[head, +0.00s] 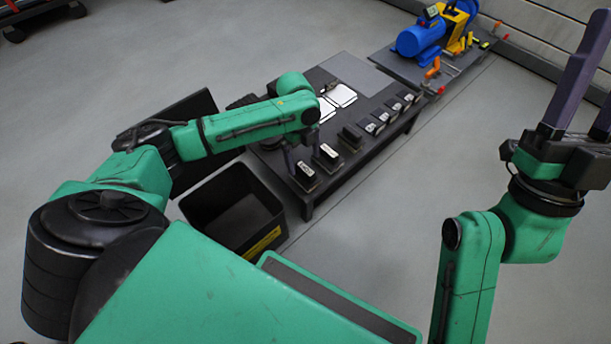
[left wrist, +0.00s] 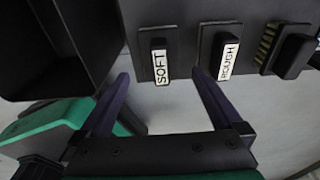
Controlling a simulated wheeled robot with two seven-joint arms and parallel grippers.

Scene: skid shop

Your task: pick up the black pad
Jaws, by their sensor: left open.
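Several black blocks on dark plates line the front edge of the low dark table. In the left wrist view these are a block labelled SOFT (left wrist: 160,62), one labelled ROUGH (left wrist: 228,58) and an unlabelled black block with bristles beside it (left wrist: 292,54). They show in the head view as the SOFT block (head: 306,170), the ROUGH block (head: 328,152) and the dark block (head: 350,134). I cannot tell which is the black pad. My left gripper (left wrist: 160,76) is open and empty, its fingertips either side of the SOFT block in the picture. My right gripper (head: 588,85) is raised at right, fingers apart and empty.
A black bin (head: 220,222) stands on the floor left of the table (head: 345,180). White sheets (head: 338,98) lie on the table. A blue and yellow machine (head: 425,38) stands on a bench behind. The floor right of the table is clear.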

